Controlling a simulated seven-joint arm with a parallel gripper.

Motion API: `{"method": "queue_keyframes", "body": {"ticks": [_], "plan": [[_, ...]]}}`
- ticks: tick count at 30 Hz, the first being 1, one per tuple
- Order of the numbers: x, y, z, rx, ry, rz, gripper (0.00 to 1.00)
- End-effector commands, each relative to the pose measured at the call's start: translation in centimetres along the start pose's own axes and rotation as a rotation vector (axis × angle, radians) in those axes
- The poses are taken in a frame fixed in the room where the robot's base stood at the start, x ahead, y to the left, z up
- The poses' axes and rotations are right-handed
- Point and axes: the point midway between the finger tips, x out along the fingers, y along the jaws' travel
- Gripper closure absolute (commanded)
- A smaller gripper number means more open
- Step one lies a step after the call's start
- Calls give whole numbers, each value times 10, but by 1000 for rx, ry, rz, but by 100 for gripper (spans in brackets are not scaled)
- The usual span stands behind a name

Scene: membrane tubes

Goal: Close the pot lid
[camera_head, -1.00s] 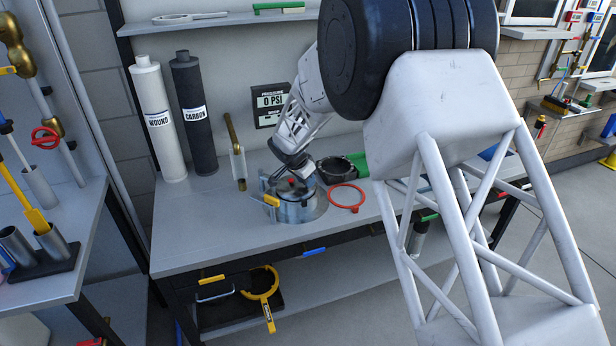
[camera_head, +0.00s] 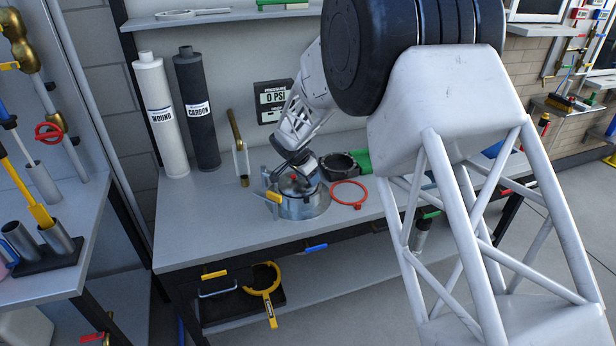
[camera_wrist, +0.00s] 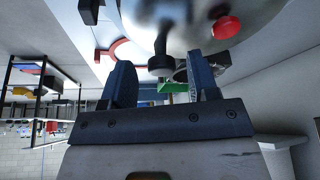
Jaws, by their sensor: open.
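The metal pot (camera_head: 302,207) stands on the workbench, with its lid at the top. A red knob (camera_head: 294,177) shows near the lid, and my gripper partly covers that area. I cannot tell how far the lid is open. My gripper (camera_head: 285,168) is at the pot's upper left in the head view. In the wrist view, my gripper (camera_wrist: 160,85) has its two dark fingers wide apart with nothing held between them. The shiny lid or pot surface (camera_wrist: 185,30) is beyond the fingertips, with a red knob (camera_wrist: 226,27) and a dark knobbed part (camera_wrist: 160,62).
A red ring (camera_head: 349,194) and a black ring-shaped part (camera_head: 340,165) lie right of the pot. A metal tool with a brass handle (camera_head: 239,150) stands at left. White (camera_head: 160,115) and black (camera_head: 196,108) filter tubes stand behind. The bench's left front (camera_head: 205,235) is clear.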

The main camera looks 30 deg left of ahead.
Motion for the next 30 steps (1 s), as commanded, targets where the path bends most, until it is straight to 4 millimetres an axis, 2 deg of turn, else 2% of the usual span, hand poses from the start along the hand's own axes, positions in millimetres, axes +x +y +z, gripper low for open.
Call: {"method": "queue_keyframes", "body": {"ticks": [5,18,24,30], "plan": [[-12,0,0,0,1,-2,45],[-65,0,0,-1,1,-1,45],[-76,0,0,-1,0,0,45],[-77,0,0,0,0,1,45]]}}
